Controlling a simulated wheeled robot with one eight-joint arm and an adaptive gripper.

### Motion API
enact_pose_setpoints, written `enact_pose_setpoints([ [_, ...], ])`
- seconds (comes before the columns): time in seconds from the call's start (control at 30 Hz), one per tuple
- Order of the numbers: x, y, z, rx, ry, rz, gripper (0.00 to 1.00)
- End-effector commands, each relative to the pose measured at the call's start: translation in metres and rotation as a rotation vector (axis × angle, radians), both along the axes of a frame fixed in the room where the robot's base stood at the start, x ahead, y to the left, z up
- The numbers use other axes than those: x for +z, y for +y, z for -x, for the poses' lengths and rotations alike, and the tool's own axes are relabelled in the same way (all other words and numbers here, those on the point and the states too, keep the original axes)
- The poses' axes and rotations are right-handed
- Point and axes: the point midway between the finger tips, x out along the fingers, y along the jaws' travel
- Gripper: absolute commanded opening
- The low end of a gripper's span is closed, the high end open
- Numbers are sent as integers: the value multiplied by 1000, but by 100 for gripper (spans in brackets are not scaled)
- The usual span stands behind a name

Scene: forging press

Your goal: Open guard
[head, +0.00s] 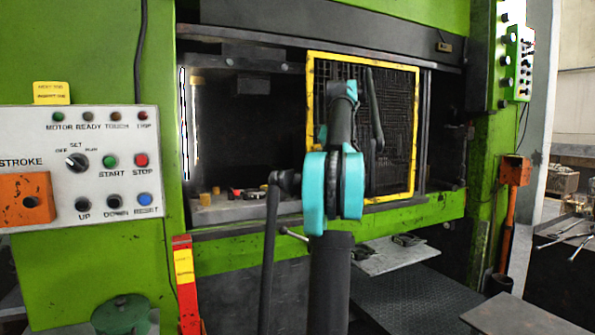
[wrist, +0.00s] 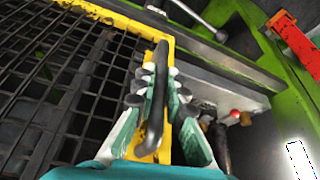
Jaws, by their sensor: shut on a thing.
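The guard is a dark wire mesh in a yellow frame (head: 402,196), standing across the right part of the press opening. The left part of the opening is uncovered. In the wrist view the guard's yellow frame (wrist: 92,9) and mesh (wrist: 60,85) fill the left side. A black guard handle (wrist: 157,100) runs along the yellow frame edge, between the fingers of my gripper (wrist: 158,88). My gripper is shut on this handle. In the head view my arm hides the handle and most of my gripper near the frame's left edge.
The green press has a control panel (head: 80,165) at left and a button box (head: 522,62) at upper right. A red post (head: 186,290) stands at lower left. A grey plate (head: 385,256) juts out below the opening. A table (head: 525,315) is at lower right.

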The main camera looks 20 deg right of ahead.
Motion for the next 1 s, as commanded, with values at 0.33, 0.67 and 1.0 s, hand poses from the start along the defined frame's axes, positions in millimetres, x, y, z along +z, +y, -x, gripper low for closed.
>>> enact_pose_setpoints([
  [0.33,0,-65,0,-1,1,0,0],
  [0.67,0,-85,0,0,0,0,0],
  [1.0,0,-86,-1,1,0,0,0],
])
